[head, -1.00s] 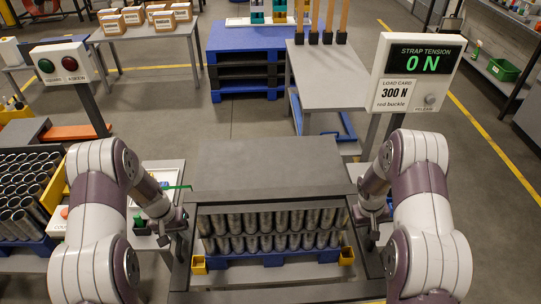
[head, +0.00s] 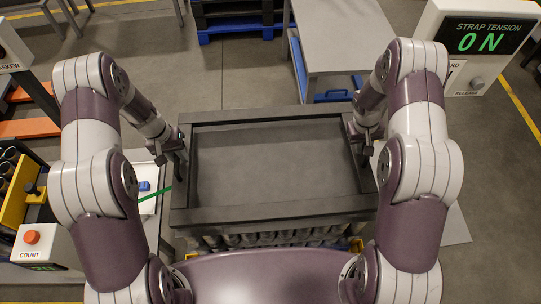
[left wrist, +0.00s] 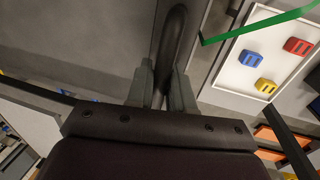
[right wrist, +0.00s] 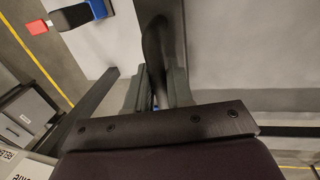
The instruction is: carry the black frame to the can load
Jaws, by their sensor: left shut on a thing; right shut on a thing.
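The black frame (head: 270,212) is a dark rectangle with an open middle. In the head view it lies around the grey top sheet (head: 270,165) of the can load; whether it touches the sheet or hangs above it I cannot tell. The cans (head: 265,239) show below its near bar. My left gripper (head: 179,162) is shut on a dark handle at its left side, seen in the left wrist view (left wrist: 174,45). My right gripper (head: 366,143) is shut on the right handle, seen in the right wrist view (right wrist: 155,50).
A white tray (left wrist: 239,83) with coloured buckles and a green strap (head: 155,195) lie left of the load. The count button box (head: 35,244) stands further left. The strap tension panel (head: 478,40) is at the right. A grey table (head: 340,35) stands behind.

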